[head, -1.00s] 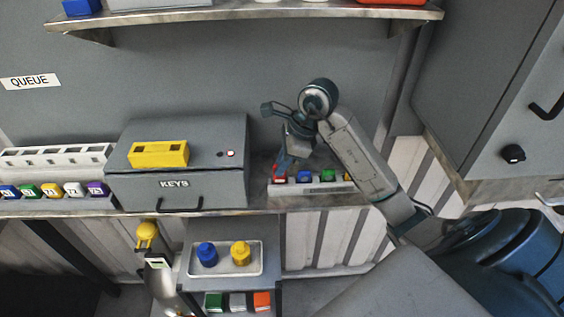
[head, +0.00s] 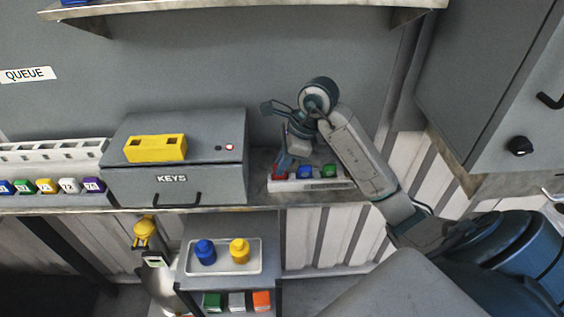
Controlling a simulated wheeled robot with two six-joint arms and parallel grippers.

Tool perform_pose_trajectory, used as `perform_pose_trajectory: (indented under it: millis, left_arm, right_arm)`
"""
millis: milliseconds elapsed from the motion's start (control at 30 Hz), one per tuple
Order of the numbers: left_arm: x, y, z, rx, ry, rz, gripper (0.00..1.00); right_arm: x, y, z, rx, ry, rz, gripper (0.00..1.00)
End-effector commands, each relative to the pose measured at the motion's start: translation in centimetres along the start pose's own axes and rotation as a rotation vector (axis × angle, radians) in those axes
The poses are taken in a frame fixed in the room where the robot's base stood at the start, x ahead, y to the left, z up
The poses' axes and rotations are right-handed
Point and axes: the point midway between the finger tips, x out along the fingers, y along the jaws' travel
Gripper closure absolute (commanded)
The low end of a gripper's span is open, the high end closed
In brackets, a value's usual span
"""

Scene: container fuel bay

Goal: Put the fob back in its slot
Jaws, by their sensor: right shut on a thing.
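A white slotted holder (head: 312,184) sits on the counter, right of the grey KEYS box. A blue fob (head: 305,171) and a green fob (head: 329,170) stand in it. A red fob (head: 278,172) is at the holder's left end. My right gripper (head: 281,163) points down there and is shut on the red fob. The gripper partly hides the fob, and I cannot tell whether it is seated in a slot. My arm covers the holder's right end. My left gripper is not in view.
The grey KEYS box (head: 174,186), with a yellow block (head: 155,148) on top, stands just left of the holder. A white rack (head: 52,151) with several numbered coloured tags is further left. A shelf (head: 245,14) hangs above. A tray (head: 222,267) stands below the counter.

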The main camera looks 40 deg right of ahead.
Motion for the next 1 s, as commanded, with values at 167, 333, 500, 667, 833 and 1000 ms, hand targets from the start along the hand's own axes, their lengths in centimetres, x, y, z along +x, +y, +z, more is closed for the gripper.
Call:
perform_pose_trajectory:
  millis: [167,333,500,667,833,1000]
  left_arm:
    - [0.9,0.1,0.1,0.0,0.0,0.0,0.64]
    - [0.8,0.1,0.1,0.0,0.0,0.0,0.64]
    - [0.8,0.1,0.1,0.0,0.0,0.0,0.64]
    - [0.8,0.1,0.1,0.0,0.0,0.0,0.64]
    - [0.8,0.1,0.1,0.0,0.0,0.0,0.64]
    - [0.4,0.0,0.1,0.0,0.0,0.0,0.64]
  right_arm:
    - [0.5,0.0,-0.2,-0.001,0.0,0.0,1.0]
    - [0.4,0.0,-0.2,-0.001,0.0,0.0,1.0]
    - [0.4,0.0,-0.2,0.0,0.0,0.0,0.71]
    - [0.4,0.0,-0.2,0.0,0.0,0.0,0.61]
    - [0.4,0.0,-0.2,0.0,0.0,0.0,0.61]
    - [-1.3,-0.1,-0.2,-0.002,0.002,-0.004,0.61]
